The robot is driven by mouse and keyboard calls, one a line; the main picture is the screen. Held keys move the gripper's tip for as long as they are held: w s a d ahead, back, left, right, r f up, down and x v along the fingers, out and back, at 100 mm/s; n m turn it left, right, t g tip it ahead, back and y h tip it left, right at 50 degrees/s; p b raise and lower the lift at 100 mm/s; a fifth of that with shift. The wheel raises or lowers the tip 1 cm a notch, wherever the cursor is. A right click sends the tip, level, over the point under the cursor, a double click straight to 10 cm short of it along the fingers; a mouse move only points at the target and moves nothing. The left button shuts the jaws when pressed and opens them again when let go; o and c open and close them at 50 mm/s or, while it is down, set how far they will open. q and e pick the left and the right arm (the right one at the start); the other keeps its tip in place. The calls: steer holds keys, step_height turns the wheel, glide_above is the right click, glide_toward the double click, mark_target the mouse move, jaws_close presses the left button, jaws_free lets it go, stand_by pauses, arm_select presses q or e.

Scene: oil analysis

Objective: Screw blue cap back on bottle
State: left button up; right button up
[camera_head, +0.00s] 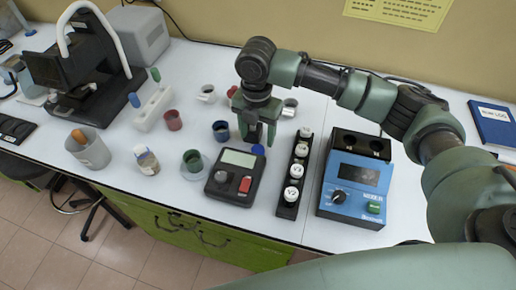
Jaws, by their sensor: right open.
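A small blue cap (258,150) shows at the upper right corner of the dark handheld meter; I cannot tell whether it rests on the meter or on the bench. My right gripper (259,133) points down just above and behind the cap, with its fingers apart and nothing seen between them. A small clear bottle (147,161) with a label stands at the left front of the bench; its top is too small to make out clearly. My left gripper is not in view.
The meter (236,175) lies below the cap. A black rack (289,193) with several white-capped vials and a blue instrument (353,187) stand to the right. Several cups, including a green one (193,160) and a dark blue one (221,131), stand left of my right gripper.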

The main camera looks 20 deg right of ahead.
mark_target(258, 149)
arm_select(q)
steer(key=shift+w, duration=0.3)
arm_select(e)
steer(key=shift+f, duration=0.3)
step_height(258, 149, down, 4)
steer(key=shift+s+d+r+p, duration=0.1)
steer(key=shift+s+r+p, duration=0.05)
steer(key=shift+p, duration=0.6)
steer(key=shift+f, duration=0.45)
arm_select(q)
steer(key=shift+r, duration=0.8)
arm_select(e)
jaws_close()
